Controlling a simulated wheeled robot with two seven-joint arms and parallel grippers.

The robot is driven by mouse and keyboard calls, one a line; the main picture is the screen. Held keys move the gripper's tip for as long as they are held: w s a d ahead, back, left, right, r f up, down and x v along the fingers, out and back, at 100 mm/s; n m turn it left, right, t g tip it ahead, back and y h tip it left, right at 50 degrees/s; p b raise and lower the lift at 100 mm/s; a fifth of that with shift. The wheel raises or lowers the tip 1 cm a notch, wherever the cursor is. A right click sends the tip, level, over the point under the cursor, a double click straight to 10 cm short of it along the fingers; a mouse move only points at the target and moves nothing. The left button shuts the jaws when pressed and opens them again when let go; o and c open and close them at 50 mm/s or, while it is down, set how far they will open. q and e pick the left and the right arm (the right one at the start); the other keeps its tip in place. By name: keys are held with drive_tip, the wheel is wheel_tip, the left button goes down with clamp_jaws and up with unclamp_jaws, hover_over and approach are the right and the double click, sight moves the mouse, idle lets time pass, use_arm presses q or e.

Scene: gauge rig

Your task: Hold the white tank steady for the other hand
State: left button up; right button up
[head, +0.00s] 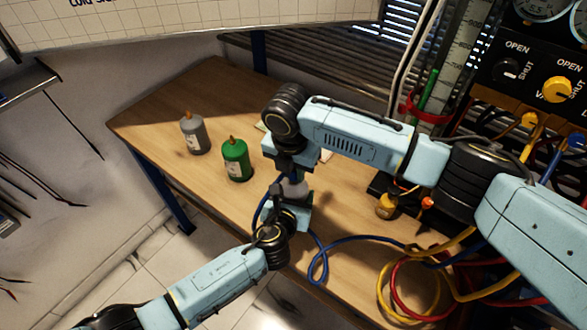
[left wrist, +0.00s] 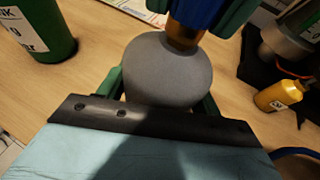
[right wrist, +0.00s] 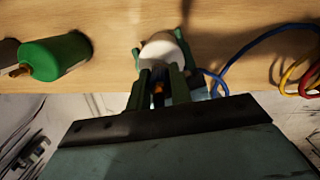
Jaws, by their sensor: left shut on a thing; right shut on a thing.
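The white tank (head: 293,188) is mostly hidden between my two grippers above the table in the head view. In the left wrist view its rounded body (left wrist: 167,68) looks grey in shadow, with a copper-coloured neck (left wrist: 184,36) at the top. My left gripper (head: 287,205) is shut around the tank's body, a finger on each side. My right gripper (head: 292,174) is over the neck, shut on a blue fitting (left wrist: 192,12) that touches or covers the neck's top; I cannot tell whether it is seated. The tank also shows past the right fingers (right wrist: 163,48).
A green tank (head: 236,160) and a grey tank (head: 194,134) stand on the wooden table (head: 215,85) at left. A small yellow bottle (head: 386,207) stands at right. Blue, red and yellow hoses (head: 400,290) loop near the front right. A valve panel (head: 530,75) rises at far right.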

use_arm(q)
drive_tip(key=shift+f, duration=0.1)
use_arm(e)
clamp_jaws()
drive_tip(key=shift+r, duration=0.2)
drive_tip(key=shift+r, duration=2.4)
use_arm(q)
drive_tip(key=o, duration=1.3)
drive_tip(key=shift+c, duration=0.2)
drive_tip(key=v, duration=1.2)
drive_tip(key=shift+a, duration=0.1)
use_arm(e)
drive_tip(key=shift+r, duration=0.1)
